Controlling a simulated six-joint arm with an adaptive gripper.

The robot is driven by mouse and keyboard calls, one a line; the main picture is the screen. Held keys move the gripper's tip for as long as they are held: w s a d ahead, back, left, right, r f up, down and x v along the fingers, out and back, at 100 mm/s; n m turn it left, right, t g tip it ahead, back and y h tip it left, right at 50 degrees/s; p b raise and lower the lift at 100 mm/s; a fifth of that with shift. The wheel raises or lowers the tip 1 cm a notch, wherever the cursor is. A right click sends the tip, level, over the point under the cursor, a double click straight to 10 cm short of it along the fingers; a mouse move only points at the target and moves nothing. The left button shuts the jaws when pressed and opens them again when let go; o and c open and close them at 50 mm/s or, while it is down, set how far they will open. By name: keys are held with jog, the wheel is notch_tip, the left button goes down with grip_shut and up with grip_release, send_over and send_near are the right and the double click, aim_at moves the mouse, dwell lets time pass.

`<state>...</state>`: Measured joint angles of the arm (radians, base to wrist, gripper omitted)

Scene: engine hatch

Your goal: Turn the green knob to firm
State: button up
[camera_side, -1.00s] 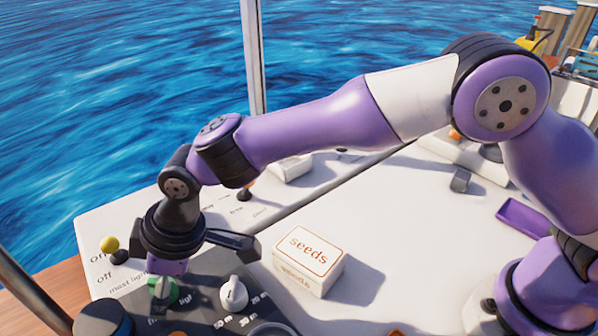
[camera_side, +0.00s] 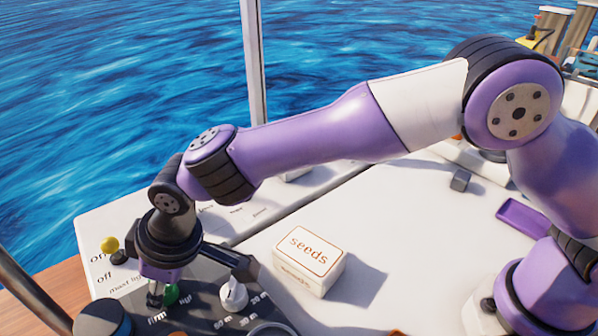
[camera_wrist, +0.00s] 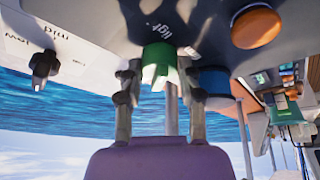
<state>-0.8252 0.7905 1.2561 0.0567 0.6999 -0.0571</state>
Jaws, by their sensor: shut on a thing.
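The green knob (camera_side: 171,294) sits on the dark panel at the lower left in the side view, partly hidden by my gripper. My gripper (camera_side: 160,298) points down over it, with a finger in front of the knob. In the wrist view the green knob (camera_wrist: 159,60), with a white part on its face, lies between the two fingers of my gripper (camera_wrist: 159,82). The gripper is shut on the knob. The word "firm" (camera_side: 157,320) is printed beside the knob's near side, and "light" (camera_side: 185,300) to its right. The knob's exact pointing direction is hard to tell.
A white knob (camera_side: 233,292) stands close to the right of my gripper. A seeds box (camera_side: 309,260) sits on the white deck, which is mostly clear.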

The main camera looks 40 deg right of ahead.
jog(key=m, duration=0.2)
jog(key=m+t+h, duration=0.1)
jog(key=m, duration=0.1)
jog(key=shift+s+a+f+m+h, duration=0.1)
jog(key=shift+a+f+m+h, duration=0.1)
jog(key=shift+m+h, duration=0.1)
jog(key=m+h, duration=0.1)
jog(key=m, duration=0.3)
jog(key=shift+h, duration=0.3)
jog(key=shift+m, duration=0.3)
jog(key=o, duration=1.1)
jog(key=shift+r, duration=0.1)
jog(key=shift+o, duration=0.2)
